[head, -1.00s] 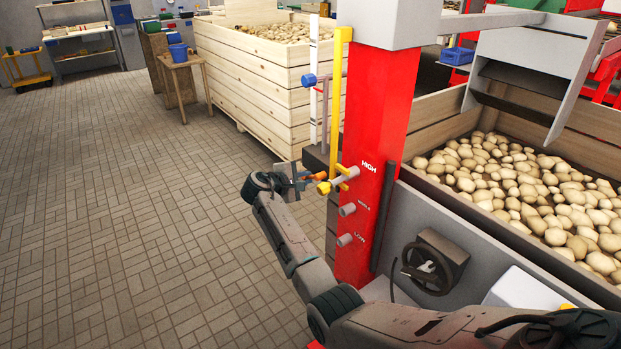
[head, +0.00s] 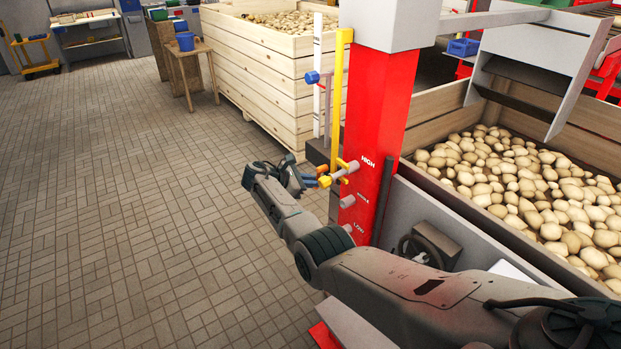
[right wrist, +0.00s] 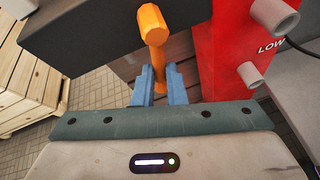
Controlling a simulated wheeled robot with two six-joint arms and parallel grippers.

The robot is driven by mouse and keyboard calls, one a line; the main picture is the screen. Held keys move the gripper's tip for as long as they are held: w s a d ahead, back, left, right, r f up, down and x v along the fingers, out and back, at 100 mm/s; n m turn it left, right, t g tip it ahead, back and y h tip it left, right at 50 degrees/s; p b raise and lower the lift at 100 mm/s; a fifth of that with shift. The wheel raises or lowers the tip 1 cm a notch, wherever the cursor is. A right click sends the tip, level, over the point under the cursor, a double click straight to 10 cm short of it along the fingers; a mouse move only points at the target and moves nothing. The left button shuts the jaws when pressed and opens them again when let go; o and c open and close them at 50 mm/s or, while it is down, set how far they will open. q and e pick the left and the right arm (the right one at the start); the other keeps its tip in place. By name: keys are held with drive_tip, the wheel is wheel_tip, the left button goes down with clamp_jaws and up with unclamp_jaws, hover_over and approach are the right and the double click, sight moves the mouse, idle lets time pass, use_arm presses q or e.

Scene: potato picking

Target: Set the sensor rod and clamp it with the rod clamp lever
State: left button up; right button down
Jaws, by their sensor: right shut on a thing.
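The yellow sensor rod (head: 338,95) stands upright beside the red post, with its yellow bracket at the HIGH peg (head: 347,171). My right gripper (head: 303,179) is beside the knob, left of the post. Its blue fingers (right wrist: 161,88) are shut on the lever's thin shaft. The lever is mostly hidden in the head view. My left gripper is not in view.
The red post (head: 376,130) carries lower pegs, including one at LOW (right wrist: 254,75). A white scale strip (head: 318,60) with a blue knob (head: 312,77) stands behind the rod. A potato-filled crate (head: 440,125) is at right. The tiled floor at left is clear.

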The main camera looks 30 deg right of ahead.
drive_tip(key=shift+s+a+f+n, duration=0.1)
drive_tip(key=shift+s+f+n, duration=0.15)
drive_tip(key=shift+f+n, duration=0.05)
idle(0.4)
drive_tip(key=c, duration=1.5)
unclamp_jaws()
drive_tip(key=shift+w, duration=0.15)
drive_tip(key=shift+r, duration=0.1)
drive_tip(key=b+v, duration=0.2)
drive_tip(key=v, duration=0.8)
drive_tip(key=shift+w+a+r+b, duration=0.1)
drive_tip(key=shift+w+a+b, duration=0.05)
drive_tip(key=shift+a+b, duration=0.2)
